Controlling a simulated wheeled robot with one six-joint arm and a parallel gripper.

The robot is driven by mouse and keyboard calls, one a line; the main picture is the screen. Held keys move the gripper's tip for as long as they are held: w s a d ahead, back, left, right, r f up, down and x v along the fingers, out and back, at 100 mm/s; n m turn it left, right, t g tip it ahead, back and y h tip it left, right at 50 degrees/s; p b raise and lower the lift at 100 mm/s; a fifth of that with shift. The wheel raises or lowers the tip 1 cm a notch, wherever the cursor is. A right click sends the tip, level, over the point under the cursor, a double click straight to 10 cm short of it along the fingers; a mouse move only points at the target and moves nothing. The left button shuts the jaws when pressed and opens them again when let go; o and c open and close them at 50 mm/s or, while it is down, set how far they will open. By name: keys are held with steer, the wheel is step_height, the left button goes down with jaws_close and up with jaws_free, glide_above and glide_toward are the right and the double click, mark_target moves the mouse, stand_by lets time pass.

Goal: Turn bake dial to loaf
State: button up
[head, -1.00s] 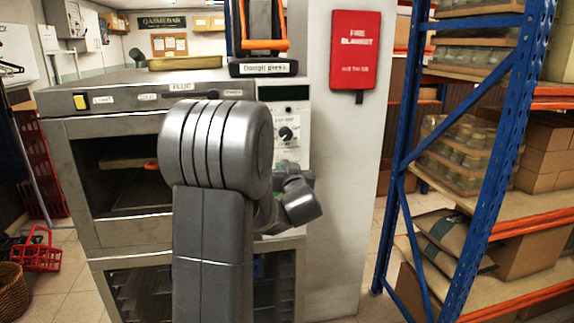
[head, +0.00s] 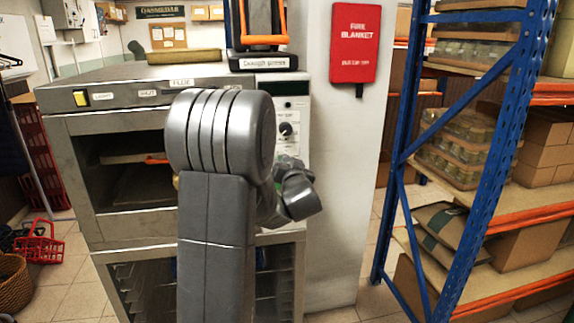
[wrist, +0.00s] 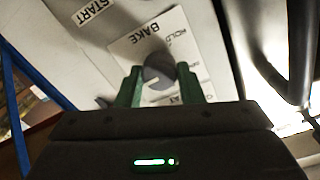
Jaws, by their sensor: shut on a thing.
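The bake dial (wrist: 158,72) is a round dark grey knob with a white mark on its lower left side in the wrist view. It sits on a white plate marked BAKE (wrist: 150,38). My gripper (wrist: 159,80) has its green fingers on either side of the knob, shut on it. In the head view my gripper (head: 284,162) is at the oven's right-hand control panel (head: 290,100), largely behind my wrist, and the bake dial is hidden there.
Another dark dial (head: 286,129) sits higher on the panel. A dark bar handle (wrist: 288,60) runs close on the right in the wrist view. A START label (wrist: 92,11) is at upper left. A blue shelf rack (head: 490,110) stands to the right, beyond a white pillar (head: 330,180).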

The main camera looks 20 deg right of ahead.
steer(key=o, duration=1)
steer(key=shift+s, duration=0.1)
steer(key=b+v, duration=0.1)
steer(key=v, duration=1.2)
steer(key=shift+s+b, duration=0.3)
steer(key=shift+b, duration=0.05)
steer(key=shift+w+a, duration=0.1)
steer(key=p+x, duration=0.1)
steer(key=x, duration=1.2)
steer(key=shift+w+p, duration=0.3)
